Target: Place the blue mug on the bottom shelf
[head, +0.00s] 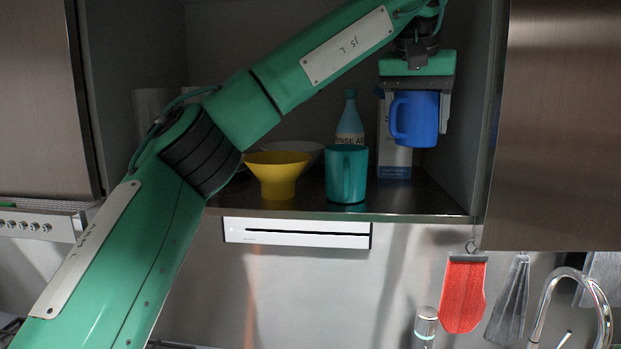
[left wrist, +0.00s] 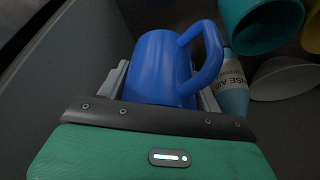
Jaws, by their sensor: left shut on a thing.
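The blue mug (head: 417,119) is held in my left gripper (head: 416,95), upright with its handle to the left, in front of the cabinet's right part. In the left wrist view the mug (left wrist: 158,72) sits between the fingers of my left gripper (left wrist: 162,92). The bottom shelf (head: 400,202) of the open cabinet is below the mug. The mug's base is clear above the shelf surface. My right gripper is in neither view.
The open door (head: 555,120) is at right. Bare shelf shows right of the teal mug.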

